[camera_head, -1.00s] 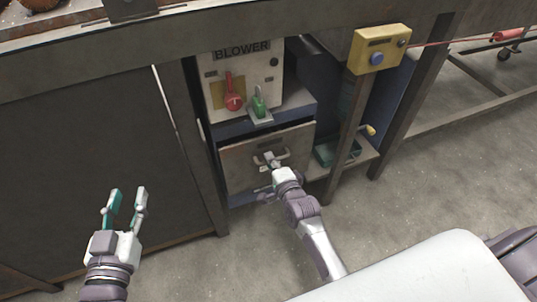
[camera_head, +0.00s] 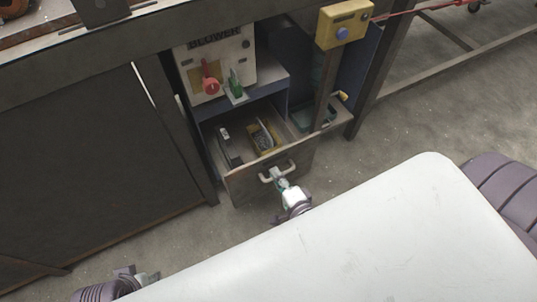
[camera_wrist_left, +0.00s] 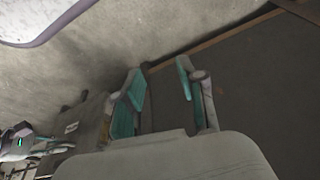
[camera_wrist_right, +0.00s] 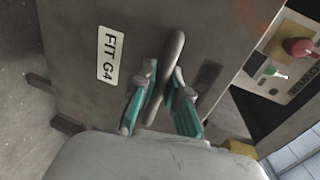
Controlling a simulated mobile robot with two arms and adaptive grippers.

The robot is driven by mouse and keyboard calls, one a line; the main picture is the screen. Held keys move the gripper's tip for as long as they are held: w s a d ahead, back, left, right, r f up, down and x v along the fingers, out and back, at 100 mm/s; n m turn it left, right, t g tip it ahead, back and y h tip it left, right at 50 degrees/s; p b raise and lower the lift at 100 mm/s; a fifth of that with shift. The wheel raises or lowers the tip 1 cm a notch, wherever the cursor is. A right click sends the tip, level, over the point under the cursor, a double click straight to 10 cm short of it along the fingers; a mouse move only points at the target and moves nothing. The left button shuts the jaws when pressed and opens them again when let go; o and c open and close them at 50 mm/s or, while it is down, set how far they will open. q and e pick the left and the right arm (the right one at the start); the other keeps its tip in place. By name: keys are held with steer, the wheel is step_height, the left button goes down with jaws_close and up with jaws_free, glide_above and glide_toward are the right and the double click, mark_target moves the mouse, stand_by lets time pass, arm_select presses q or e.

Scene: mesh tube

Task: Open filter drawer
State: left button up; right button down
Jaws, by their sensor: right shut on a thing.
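The filter drawer (camera_head: 243,184) is pulled out below the blower panel in the head view, and its inside shows several items. Its front with the "FIT G4" label (camera_wrist_right: 108,57) fills much of the right wrist view.
The blower panel (camera_head: 222,65) with a red lever (camera_head: 211,85) and a green switch (camera_head: 236,84) sits above the drawer. A yellow box (camera_head: 343,24) hangs to the right. Floor is clear in front.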

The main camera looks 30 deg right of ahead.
arm_select(q)
step_height(320, 180, down, 10)
steer(key=p, duration=0.2)
steer(key=shift+w+r+g, duration=0.2)
steer(key=shift+r+g, duration=0.05)
steer(key=shift+g, duration=0.05)
arm_select(e)
steer(key=f+v, duration=0.2)
steer(key=v, duration=0.9)
steer(key=shift+s, duration=0.15)
arm_select(q)
steer(key=shift+d, duration=0.1)
arm_select(e)
steer(key=shift+f, duration=0.15)
steer(key=c, duration=1.4)
jaws_free()
steer(key=shift+c, duration=0.2)
steer(key=v, duration=1.2)
